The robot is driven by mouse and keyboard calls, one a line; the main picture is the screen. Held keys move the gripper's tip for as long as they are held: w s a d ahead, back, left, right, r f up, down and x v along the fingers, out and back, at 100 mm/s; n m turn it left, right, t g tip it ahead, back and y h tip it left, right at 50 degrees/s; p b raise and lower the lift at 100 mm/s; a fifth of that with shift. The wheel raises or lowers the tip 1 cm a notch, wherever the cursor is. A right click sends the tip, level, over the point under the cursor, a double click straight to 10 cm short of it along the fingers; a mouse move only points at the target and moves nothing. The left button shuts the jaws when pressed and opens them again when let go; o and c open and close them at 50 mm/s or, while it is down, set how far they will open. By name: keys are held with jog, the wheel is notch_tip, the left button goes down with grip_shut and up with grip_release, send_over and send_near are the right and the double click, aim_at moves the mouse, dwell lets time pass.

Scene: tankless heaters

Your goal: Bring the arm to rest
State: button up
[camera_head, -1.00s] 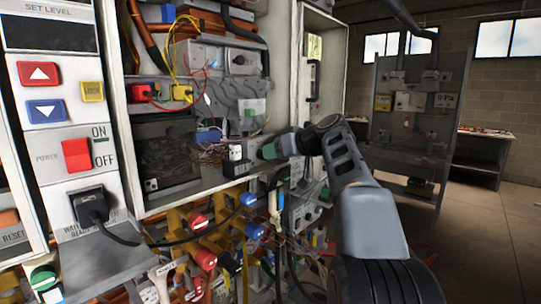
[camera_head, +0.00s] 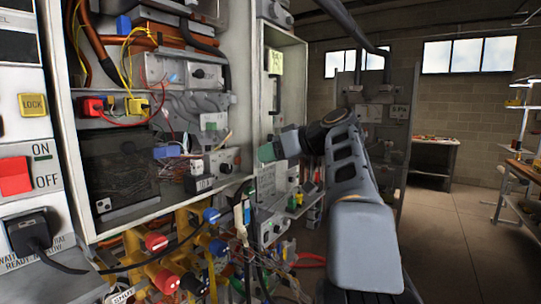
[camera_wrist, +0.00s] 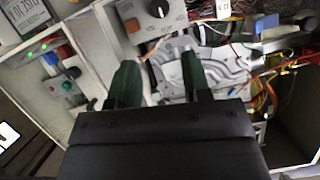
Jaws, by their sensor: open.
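My grey and black arm (camera_head: 345,165) reaches up and away from the bottom of the head view. My gripper (camera_head: 266,153) is at its far end, and only a little of its green part shows, in front of the open heater cabinet. In the wrist view my gripper (camera_wrist: 158,70) has two dark green fingers held apart with nothing between them. Beyond them is a grey control box with a black knob (camera_wrist: 158,9) and metal parts. I cannot tell whether the gripper touches anything.
The open cabinet (camera_head: 128,211), with wires and parts inside, fills the left. Yellow pipes with red and blue handles (camera_head: 157,243) stand below. A grey panel (camera_head: 382,120) stands behind my arm. A bench (camera_head: 432,160) is at the back, with free floor (camera_head: 455,230) to the right.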

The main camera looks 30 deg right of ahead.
dwell(0.3)
notch_tip(320, 180, down, 17)
jog(key=d+m+g+h+p, duration=0.15)
jog(key=m+g+h, duration=0.25)
jog(key=m, duration=0.4)
jog(key=s+a+f+n+g+h+p, duration=0.1)
jog(key=s+a+f+n+g+p, duration=0.1)
jog(key=s+a+f, duration=0.5)
jog(key=s+a+f+n+g+h+p, duration=0.1)
jog(key=s+a+f+n+g+p, duration=0.1)
jog(key=s+a+f, duration=0.5)
jog(key=shift+s+a+f+n+g, duration=0.35)
jog(key=shift+s+a, duration=0.4)
jog(key=shift+a, duration=1.7)
jog(key=shift+r, duration=0.1)
